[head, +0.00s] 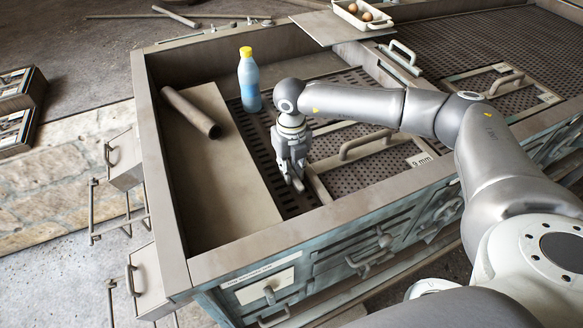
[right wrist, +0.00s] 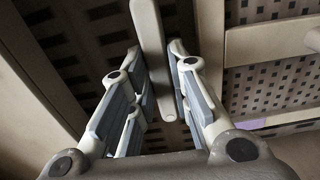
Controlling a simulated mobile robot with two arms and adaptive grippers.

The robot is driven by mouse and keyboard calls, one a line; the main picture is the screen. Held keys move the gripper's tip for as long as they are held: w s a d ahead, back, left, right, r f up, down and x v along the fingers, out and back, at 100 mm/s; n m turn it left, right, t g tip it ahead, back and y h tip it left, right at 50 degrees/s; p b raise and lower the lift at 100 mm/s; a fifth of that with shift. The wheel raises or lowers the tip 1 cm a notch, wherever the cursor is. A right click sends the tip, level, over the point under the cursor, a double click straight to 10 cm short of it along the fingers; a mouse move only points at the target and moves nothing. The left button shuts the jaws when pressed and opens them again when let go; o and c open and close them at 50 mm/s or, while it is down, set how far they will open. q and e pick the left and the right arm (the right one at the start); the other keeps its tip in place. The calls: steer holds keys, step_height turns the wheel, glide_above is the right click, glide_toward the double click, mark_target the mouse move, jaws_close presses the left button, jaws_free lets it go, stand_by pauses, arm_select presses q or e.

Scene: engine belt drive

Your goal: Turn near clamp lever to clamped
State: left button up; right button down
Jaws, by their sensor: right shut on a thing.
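My right gripper (head: 291,170) reaches down into the near part of the big open tray-topped bench. In the right wrist view its two fingers (right wrist: 162,75) are on either side of a slim grey lever (right wrist: 150,32) with a rounded end, and they are shut on it. I take this to be the near clamp lever. In the head view the gripper mostly hides the lever, so its angle is hard to tell there. A frame bar (head: 318,187) lies just right of the gripper. My left gripper is not in view.
A blue bottle with a yellow cap (head: 249,82) stands behind the gripper. A brown pipe (head: 190,112) lies on a pale board (head: 225,175) to the left. A raised handle (head: 365,144) is to the right. A tray with eggs (head: 345,14) sits at the back.

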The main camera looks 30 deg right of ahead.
steer(key=shift+m+b, duration=0.35)
steer(key=shift+m, duration=0.15)
steer(key=shift+f+m+b, duration=0.15)
steer(key=shift+m+b, duration=0.6)
steer(key=shift+m, duration=0.25)
steer(key=m+b, duration=0.3)
steer(key=m, duration=0.2)
steer(key=m+b, duration=0.1)
steer(key=m, duration=0.4)
steer(key=shift+r+m+b, duration=0.2)
steer(key=shift+m+b, duration=0.55)
steer(key=shift+m, duration=1.75)
steer(key=c, duration=1.4)
jaws_free()
